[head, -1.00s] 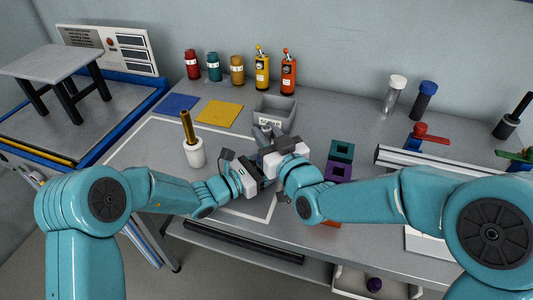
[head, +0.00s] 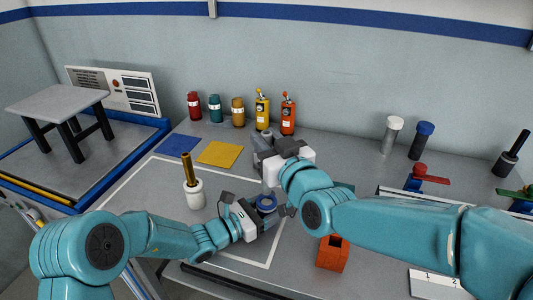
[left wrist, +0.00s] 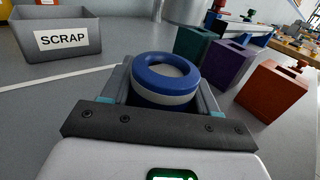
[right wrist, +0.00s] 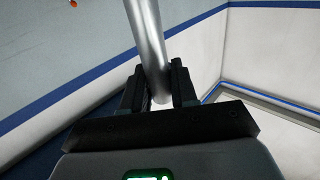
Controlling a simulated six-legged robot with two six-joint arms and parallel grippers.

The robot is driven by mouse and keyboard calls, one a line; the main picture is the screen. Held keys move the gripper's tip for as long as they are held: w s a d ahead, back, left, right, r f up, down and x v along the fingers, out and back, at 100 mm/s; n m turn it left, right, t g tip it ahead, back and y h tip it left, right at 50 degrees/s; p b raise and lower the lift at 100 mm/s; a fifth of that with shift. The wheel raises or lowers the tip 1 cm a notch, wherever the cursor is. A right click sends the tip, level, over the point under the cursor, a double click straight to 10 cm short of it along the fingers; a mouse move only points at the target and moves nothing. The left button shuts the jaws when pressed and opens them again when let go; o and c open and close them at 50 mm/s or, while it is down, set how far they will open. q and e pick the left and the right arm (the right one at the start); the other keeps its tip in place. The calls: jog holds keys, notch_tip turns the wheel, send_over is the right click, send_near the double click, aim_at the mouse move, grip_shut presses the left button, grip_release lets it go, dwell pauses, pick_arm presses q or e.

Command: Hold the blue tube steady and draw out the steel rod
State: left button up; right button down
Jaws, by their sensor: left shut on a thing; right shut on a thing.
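The blue tube (left wrist: 140,78), a blue ring over a grey band, sits between the jaws of my left gripper (left wrist: 165,95). Its open top faces up, and no rod stands out of it in the left wrist view. In the head view the blue tube (head: 266,202) is at my left gripper (head: 268,214), low over the bench. My right gripper (right wrist: 158,88) is shut on the steel rod (right wrist: 147,35), a smooth bare cylinder. In the head view my right gripper (head: 265,150) is above and beyond the left one. The rod is mostly hidden there.
A grey SCRAP bin (left wrist: 55,38) stands behind the grippers. Teal (left wrist: 193,45), purple (left wrist: 228,65) and orange (left wrist: 272,90) blocks stand on the right. A white cup (head: 195,193) with a brown rod is on the left. Bottles line the back.

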pick_arm(q)
jog(key=o, duration=1.2)
jog(key=v, duration=1.1)
jog(key=shift+s+a, duration=0.35)
jog(key=shift+s, duration=0.05)
